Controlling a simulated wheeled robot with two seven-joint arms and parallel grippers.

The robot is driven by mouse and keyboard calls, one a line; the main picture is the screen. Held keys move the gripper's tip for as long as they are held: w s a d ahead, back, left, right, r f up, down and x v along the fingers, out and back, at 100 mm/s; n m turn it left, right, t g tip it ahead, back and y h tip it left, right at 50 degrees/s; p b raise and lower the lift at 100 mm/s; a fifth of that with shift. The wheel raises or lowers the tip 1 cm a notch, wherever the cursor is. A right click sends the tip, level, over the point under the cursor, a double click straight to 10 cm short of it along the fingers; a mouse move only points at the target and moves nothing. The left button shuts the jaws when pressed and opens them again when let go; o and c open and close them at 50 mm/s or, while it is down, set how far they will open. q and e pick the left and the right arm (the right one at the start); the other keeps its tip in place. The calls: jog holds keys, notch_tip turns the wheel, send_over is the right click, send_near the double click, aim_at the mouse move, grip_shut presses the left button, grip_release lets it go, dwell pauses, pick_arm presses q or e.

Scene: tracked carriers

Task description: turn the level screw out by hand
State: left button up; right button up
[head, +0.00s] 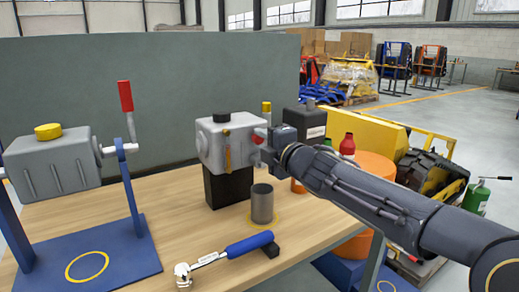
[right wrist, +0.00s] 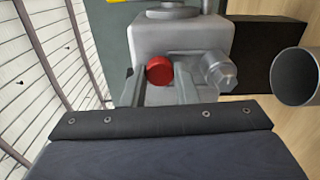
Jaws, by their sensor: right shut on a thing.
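The level screw has a round red head (right wrist: 160,70) on the side of a pale grey housing (head: 216,143), and a bit of its red shows in the head view (head: 259,136). My right gripper (head: 268,141) is at the housing's right side. In the right wrist view its fingers (right wrist: 161,86) stand on either side of the red head, shut on it. A grey hex-ended plug (right wrist: 220,72) sticks out of the housing close beside one finger. My left gripper is not in view.
The housing stands on a black block (head: 227,186) on the wooden bench (head: 175,211). A metal cup (head: 262,204) stands before it, and a blue-handled tool (head: 249,245) lies nearer. A grey tank (head: 52,163) on a blue stand is left. Bottles (head: 347,146) stand behind my right arm.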

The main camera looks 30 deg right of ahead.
jog(key=shift+d+r+n, duration=0.1)
jog(key=shift+n, duration=0.4)
jog(key=n+b, duration=0.1)
jog(key=n, duration=0.5)
jog(key=shift+b, duration=0.3)
jog(key=n, duration=0.3)
jog(key=shift+n, duration=0.4)
jog(key=o, duration=0.8)
